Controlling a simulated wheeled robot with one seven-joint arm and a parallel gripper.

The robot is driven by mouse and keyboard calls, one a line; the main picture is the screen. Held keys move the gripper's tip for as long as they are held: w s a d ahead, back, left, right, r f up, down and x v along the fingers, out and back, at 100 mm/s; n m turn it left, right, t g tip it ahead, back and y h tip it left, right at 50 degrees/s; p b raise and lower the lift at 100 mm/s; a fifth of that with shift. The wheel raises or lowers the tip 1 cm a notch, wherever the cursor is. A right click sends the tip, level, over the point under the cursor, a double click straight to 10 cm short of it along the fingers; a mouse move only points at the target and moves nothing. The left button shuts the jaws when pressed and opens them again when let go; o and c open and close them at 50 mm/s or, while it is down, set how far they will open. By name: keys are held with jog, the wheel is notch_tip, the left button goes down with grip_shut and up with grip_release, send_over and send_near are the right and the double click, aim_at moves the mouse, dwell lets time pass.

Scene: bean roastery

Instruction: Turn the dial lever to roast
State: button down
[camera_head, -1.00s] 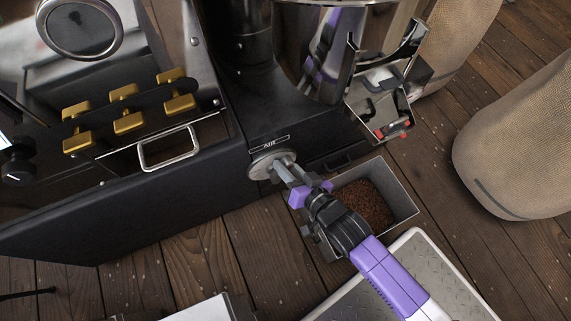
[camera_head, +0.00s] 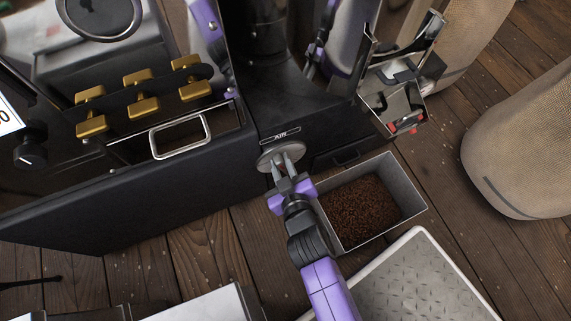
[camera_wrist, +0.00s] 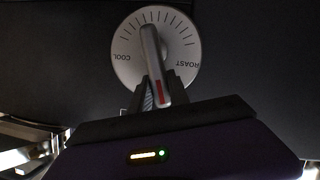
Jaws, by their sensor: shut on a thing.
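The round silver dial (camera_head: 270,157) is on the front of the black machine, under a small label reading "AIR". In the wrist view the dial face (camera_wrist: 130,40) has tick marks, with COOL at the left and ROAST at the right. Its grey lever (camera_wrist: 150,47) has a red mark at the near end, which points down the picture between the two words, on neither. My gripper (camera_head: 284,168) is shut on the lever, its dark fingers on both sides of it in the wrist view (camera_wrist: 156,95). Parts of the lever are hidden by the fingers.
A metal bin of brown grounds (camera_head: 362,210) sits right of my gripper. A ridged metal platform (camera_head: 430,290) lies in front. Brass levers (camera_head: 142,92) and a silver handle (camera_head: 181,135) are on the machine's left. Burlap sacks (camera_head: 525,140) stand at the right.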

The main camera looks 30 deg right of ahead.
jog(key=shift+a+f+n+h+b, duration=0.3)
jog(key=shift+a+n+h+b, duration=0.25)
jog(key=shift+n+b, duration=0.4)
jog(key=c, duration=1.2)
grip_release()
jog(key=shift+c, duration=0.2)
jog(key=shift+r, duration=0.1)
jog(key=p+v, duration=0.2)
jog(key=v, duration=0.5)
jog(key=shift+s+a, duration=0.15)
jog(key=shift+s, duration=0.15)
jog(key=shift+r, duration=0.1)
jog(key=shift+s, duration=0.1)
